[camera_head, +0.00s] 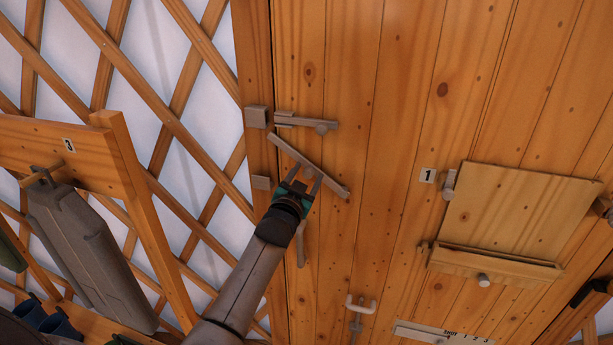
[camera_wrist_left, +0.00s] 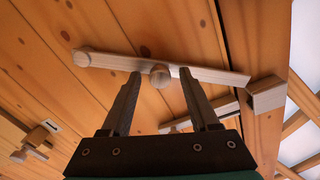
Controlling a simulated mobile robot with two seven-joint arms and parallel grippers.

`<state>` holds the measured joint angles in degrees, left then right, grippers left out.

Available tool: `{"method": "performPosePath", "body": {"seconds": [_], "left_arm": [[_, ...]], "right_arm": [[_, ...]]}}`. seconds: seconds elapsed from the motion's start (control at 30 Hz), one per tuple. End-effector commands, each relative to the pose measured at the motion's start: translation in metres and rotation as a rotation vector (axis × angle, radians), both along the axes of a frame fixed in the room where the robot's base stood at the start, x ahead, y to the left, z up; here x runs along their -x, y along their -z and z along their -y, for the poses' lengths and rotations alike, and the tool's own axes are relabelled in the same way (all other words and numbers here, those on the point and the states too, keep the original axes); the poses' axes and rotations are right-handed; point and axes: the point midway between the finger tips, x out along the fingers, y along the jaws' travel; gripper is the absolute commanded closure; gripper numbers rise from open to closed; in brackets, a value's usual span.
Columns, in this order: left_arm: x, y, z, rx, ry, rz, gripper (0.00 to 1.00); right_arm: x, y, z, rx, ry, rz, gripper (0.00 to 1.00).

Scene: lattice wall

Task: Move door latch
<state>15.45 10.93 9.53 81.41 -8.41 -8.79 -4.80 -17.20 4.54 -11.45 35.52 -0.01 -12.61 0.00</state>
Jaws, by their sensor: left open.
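A grey latch bar (camera_head: 325,178) hangs slanted on the plank door (camera_head: 345,70), its left end high and its right end low. In the left wrist view this bar (camera_wrist_left: 212,75) runs across above my fingers, with a round knob (camera_wrist_left: 160,75) near its middle and another round end piece at its left. My left gripper (camera_head: 301,181) is open at the bar; in the wrist view its fingertips (camera_wrist_left: 160,74) stand on either side of the knob. Whether they touch it I cannot tell. A second, nearly level latch bar (camera_head: 308,122) sits above. My right gripper is not seen.
Two keeper blocks, upper (camera_head: 256,116) and lower (camera_head: 261,183), sit at the door's left edge. The lattice wall (camera_head: 185,90) and a wooden rack (camera_head: 75,150) stand at left.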

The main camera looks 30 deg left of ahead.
Motion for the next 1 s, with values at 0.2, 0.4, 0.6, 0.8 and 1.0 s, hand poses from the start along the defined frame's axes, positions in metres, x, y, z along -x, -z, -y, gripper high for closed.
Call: {"method": "performPosePath", "body": {"seconds": [0.2,0.4,0.6,0.8,1.0], "left_arm": [[0.002,0.001,0.000,0.001,-0.001,-0.002,0.39],[0.018,0.002,0.005,0.001,0.000,-0.002,0.39],[0.048,0.001,0.011,0.001,0.000,-0.002,0.39],[0.079,0.002,0.019,0.001,0.000,-0.002,0.39],[0.113,0.002,0.027,0.002,-0.001,-0.002,0.39]], "right_arm": [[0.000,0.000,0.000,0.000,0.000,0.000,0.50],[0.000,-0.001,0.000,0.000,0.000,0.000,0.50],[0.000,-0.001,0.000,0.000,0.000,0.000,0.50],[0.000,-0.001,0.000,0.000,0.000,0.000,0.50],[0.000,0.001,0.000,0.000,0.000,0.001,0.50]]}}
